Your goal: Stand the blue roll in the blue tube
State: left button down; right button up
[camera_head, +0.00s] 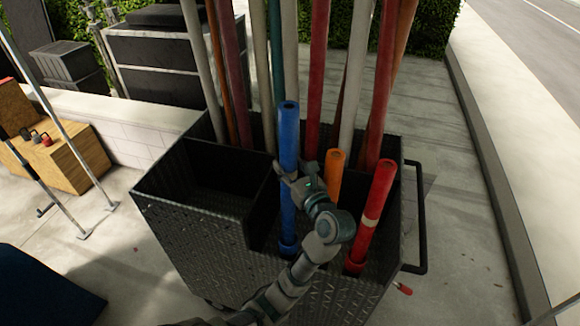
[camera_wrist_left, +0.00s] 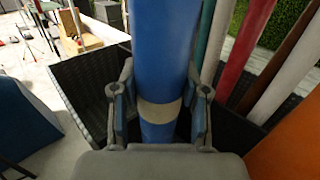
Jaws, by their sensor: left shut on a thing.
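The blue roll (camera_head: 288,135) stands nearly upright at the front of the dark cart. It also shows in the left wrist view (camera_wrist_left: 161,50), with a beige band around it. My left gripper (camera_head: 300,183) is shut on the roll around its middle. In the left wrist view the fingers (camera_wrist_left: 160,105) lie on both sides of it near the band. A wider blue ring (camera_head: 287,248), seemingly the rim of the blue tube, surrounds the roll's lower end. How deep the roll sits is hidden. My right gripper is not in view.
The black cart (camera_head: 205,245) has an empty bin at left and several tall poles behind. An orange roll (camera_head: 335,172) and a red roll (camera_head: 371,215) stand just right of my gripper. A wooden box (camera_head: 62,160) is far left.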

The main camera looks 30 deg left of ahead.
pick_arm(q)
jog(key=c, duration=0.8)
grip_release()
jog(key=shift+w+f, duration=0.15)
jog(key=shift+f, duration=0.4)
jog(key=o, duration=0.3)
jog(key=shift+w+a, duration=0.15)
jog(key=shift+a, duration=0.05)
jog(key=shift+w+a+f, duration=0.1)
jog(key=shift+w+a, duration=0.05)
jog(key=shift+w, duration=0.1)
jog(key=shift+s, duration=0.25)
jog(key=v, duration=1.1)
jog(key=shift+d, duration=0.5)
jog(key=shift+a, duration=0.1)
